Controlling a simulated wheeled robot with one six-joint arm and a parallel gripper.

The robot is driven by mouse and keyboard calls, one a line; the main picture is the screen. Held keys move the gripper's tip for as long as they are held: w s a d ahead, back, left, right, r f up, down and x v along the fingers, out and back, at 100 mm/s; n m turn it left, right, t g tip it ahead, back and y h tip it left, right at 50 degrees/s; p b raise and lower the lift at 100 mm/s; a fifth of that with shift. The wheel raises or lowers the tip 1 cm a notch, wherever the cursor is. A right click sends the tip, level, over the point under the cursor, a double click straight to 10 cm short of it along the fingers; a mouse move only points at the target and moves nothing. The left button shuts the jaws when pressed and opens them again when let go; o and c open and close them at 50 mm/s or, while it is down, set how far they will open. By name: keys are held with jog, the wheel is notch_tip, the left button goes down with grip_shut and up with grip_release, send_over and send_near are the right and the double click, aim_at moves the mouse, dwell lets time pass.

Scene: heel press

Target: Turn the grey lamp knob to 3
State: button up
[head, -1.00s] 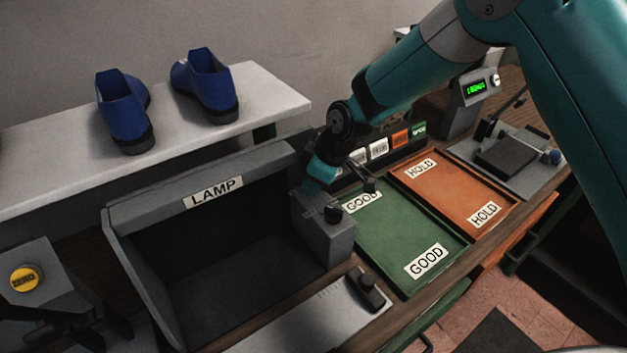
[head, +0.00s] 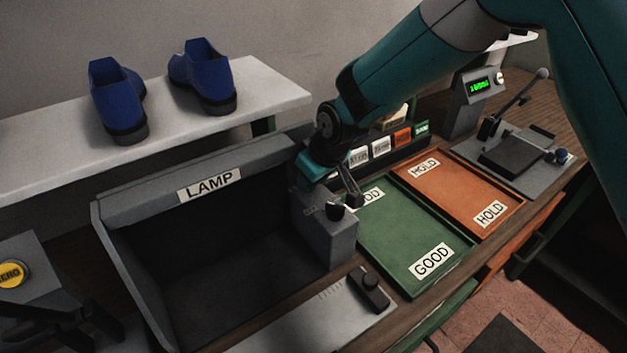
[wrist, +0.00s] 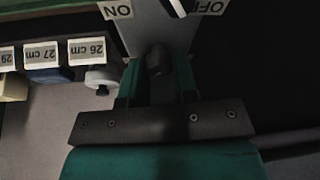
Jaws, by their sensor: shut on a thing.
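The lamp housing (head: 130,205), a dark open-fronted box labelled LAMP, stands left of centre in the head view. A grey control box (head: 330,243) is at its right end, with a dark knob (head: 335,211) on it. My gripper (head: 346,190) is at this control box. In the wrist view, my gripper (wrist: 157,80) has its two green fingers on either side of a dark grey knob (wrist: 155,60), and it is shut on it. The panel (wrist: 150,30) beyond has upside-down ON and OFF labels with a pale pointer between them. No number 3 is readable.
A green GOOD tray (head: 405,280) and an orange HOLD tray (head: 510,216) lie to the right. A rack of labelled blocks (head: 380,148) stands behind them. Blue shoes (head: 117,95) sit on a white shelf (head: 270,88). A lever device (head: 510,155) is at far right.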

jog(key=shift+m, duration=0.3)
jog(key=o, duration=0.6)
jog(key=shift+o, duration=0.2)
jog(key=shift+r, duration=0.1)
jog(key=b+v, duration=0.3)
jog(key=v, duration=1.4)
jog(key=shift+r+b, duration=0.15)
jog(key=shift+b, duration=0.15)
jog(key=shift+s, duration=0.15)
